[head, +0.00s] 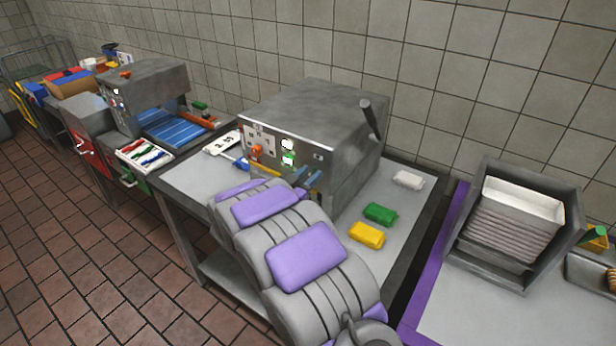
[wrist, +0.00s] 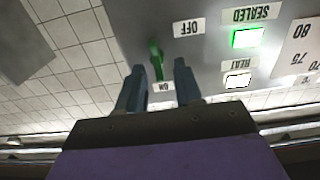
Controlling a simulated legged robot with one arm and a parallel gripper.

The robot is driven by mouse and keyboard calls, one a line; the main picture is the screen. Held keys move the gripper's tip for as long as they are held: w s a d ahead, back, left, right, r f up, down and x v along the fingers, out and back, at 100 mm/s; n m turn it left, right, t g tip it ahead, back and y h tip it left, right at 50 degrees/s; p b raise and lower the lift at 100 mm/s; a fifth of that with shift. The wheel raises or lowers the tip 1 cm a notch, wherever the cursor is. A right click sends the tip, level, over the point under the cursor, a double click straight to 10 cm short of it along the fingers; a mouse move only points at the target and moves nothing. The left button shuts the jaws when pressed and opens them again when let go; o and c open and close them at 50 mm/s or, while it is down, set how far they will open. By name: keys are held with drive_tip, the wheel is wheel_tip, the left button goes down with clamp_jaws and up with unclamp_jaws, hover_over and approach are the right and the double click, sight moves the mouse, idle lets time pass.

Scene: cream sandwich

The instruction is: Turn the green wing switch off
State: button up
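The green wing switch (wrist: 156,62) is on the grey machine's front panel, in the wrist view, which looks upside down. It lies lengthwise between the OFF label (wrist: 188,28) and the ON label (wrist: 163,87), its lower end close to ON. My gripper (wrist: 159,66) is open, with one dark finger on each side of the switch and a gap visible on both sides. In the head view, my gripper (head: 307,179) is at the front of the grey machine (head: 312,112). I cannot make out the switch there.
A white block (head: 408,180), green block (head: 380,213) and yellow block (head: 366,235) lie on the table right of my arm. A grey bin (head: 516,225) stands farther right.

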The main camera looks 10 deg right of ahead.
drive_tip(key=shift+c, duration=0.2)
clamp_jaws()
